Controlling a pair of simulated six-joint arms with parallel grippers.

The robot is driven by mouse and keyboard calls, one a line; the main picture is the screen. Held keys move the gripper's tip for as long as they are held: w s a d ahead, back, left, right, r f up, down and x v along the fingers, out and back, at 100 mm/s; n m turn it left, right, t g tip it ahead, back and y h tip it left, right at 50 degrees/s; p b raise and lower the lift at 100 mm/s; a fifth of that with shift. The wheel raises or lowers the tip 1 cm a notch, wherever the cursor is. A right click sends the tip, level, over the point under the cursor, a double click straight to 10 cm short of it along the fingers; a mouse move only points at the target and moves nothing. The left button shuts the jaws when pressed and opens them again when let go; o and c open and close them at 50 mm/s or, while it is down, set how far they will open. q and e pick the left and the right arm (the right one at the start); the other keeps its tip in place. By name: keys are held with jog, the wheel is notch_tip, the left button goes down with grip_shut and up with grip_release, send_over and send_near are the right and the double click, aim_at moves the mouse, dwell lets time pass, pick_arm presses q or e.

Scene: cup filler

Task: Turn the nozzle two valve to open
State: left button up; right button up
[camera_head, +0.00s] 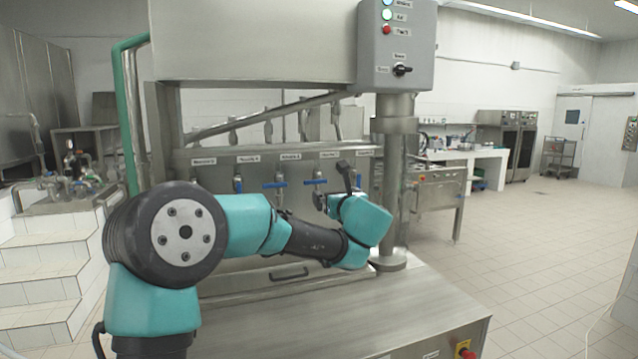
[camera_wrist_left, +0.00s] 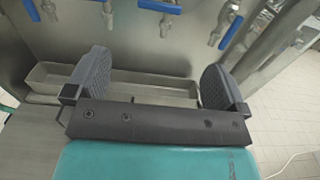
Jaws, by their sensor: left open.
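A row of nozzle valves with blue handles runs along the steel filler panel under small white labels. The labels are too small to tell surely which valve is nozzle two. My left gripper (camera_head: 337,190) is in front of the panel's right part and hides whatever is behind it. In the left wrist view my left gripper (camera_wrist_left: 157,78) is open and empty, with blue handles (camera_wrist_left: 158,6) (camera_wrist_left: 231,30) beyond its fingers, apart from them.
A shallow steel trough (camera_wrist_left: 140,84) lies below the valves, behind the fingers. A thick steel column (camera_head: 396,190) stands right of the panel, under a grey control box (camera_head: 397,45). The steel worktop (camera_head: 330,310) in front is bare. Open tiled floor lies to the right.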

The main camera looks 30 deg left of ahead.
aim_at(316, 182)
pick_arm(q)
jog(key=x, duration=1.7)
jog(key=shift+w+a, duration=0.15)
jog(key=shift+c, duration=0.3)
jog(key=c, duration=0.7)
jog(key=shift+f+n, duration=0.1)
jog(key=shift+n, duration=0.3)
jog(key=n, duration=0.3)
jog(key=f+n, duration=0.1)
jog(key=n, duration=0.2)
jog(key=shift+w+f, duration=0.1)
jog(key=n, duration=0.3)
jog(key=w+d+n, duration=0.1)
jog(key=n, duration=0.3)
jog(key=f+n, duration=0.1)
jog(key=n, duration=0.3)
jog(key=shift+w+d+f, duration=0.1)
jog(key=shift+w+d, duration=0.1)
jog(key=shift+d, duration=0.05)
